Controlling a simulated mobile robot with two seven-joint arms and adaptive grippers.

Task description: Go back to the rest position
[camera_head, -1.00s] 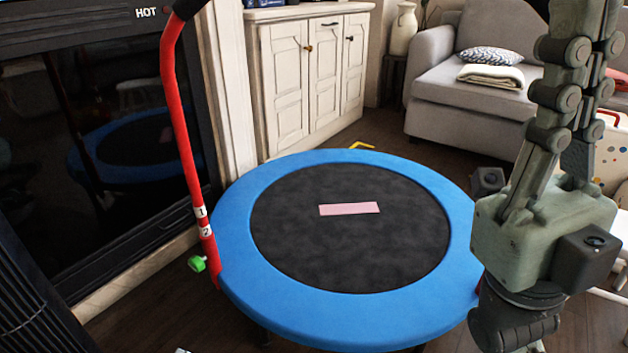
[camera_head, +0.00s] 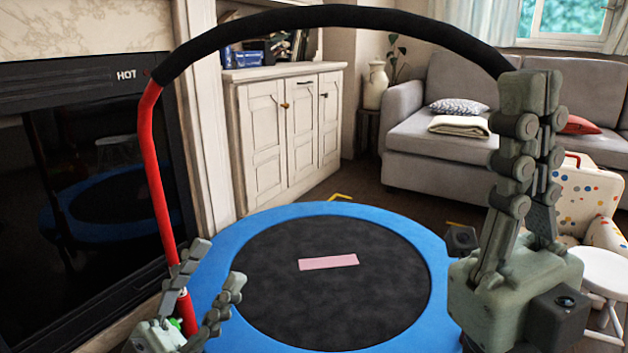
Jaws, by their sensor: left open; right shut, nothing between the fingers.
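My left gripper (camera_head: 219,263) is at the lower left, its two fingers pointing up and spread apart with nothing between them. It appears in front of the blue trampoline rim and near the red handle post. My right gripper (camera_head: 537,92) stands at the right, fingers pointing up and closed together, with nothing held. Its fingertips overlap the right end of the black handle bar in the picture; I cannot tell whether they touch it.
A trampoline (camera_head: 240,236) with a blue rim and a pink strip (camera_head: 328,262) on its black mat fills the lower middle. Its handle bar (camera_head: 330,16) arches across the top. A white cabinet (camera_head: 265,148), grey sofa (camera_head: 430,165) and white stool (camera_head: 602,268) stand behind.

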